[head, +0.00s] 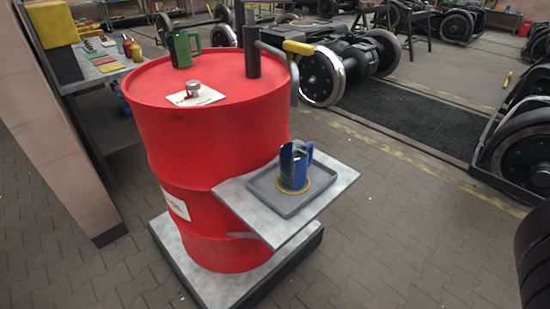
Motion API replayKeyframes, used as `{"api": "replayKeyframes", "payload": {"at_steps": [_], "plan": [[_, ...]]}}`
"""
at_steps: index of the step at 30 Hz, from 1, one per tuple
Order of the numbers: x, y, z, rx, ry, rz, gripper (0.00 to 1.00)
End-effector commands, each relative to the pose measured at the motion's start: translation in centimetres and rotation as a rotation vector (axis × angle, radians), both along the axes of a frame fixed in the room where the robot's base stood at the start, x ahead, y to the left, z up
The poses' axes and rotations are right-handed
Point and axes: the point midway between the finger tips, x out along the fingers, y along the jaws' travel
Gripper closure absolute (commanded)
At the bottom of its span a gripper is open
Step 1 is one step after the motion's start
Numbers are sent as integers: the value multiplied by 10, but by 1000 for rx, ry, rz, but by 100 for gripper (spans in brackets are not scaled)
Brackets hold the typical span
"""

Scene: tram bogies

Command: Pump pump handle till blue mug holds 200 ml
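The blue mug (287,172) stands upright on a grey tray (281,207), inside a yellow ring, on a shelf fixed to the side of a red drum (205,135). How much liquid it holds cannot be read from here. The pump (253,55) is a dark upright cylinder on the drum's top, at its right edge. A grey spout (294,88) bends down from it, its end above the mug. The yellow pump handle (298,47) sticks out to the right near the pump's top. My gripper is not in view.
A green mug (181,50) and a metal cap (193,89) on a white label are on the drum's top. A workbench (95,77) and pinkish pillar stand at left. Wheelsets (322,77) stand behind and at right. The paved floor in front right is clear.

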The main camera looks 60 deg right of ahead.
Motion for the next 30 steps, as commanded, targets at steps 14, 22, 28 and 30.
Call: {"api": "replayKeyframes", "payload": {"at_steps": [14, 22, 28, 30], "plan": [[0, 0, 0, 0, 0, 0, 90], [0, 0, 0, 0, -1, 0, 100], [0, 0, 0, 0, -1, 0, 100], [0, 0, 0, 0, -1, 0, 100]]}}
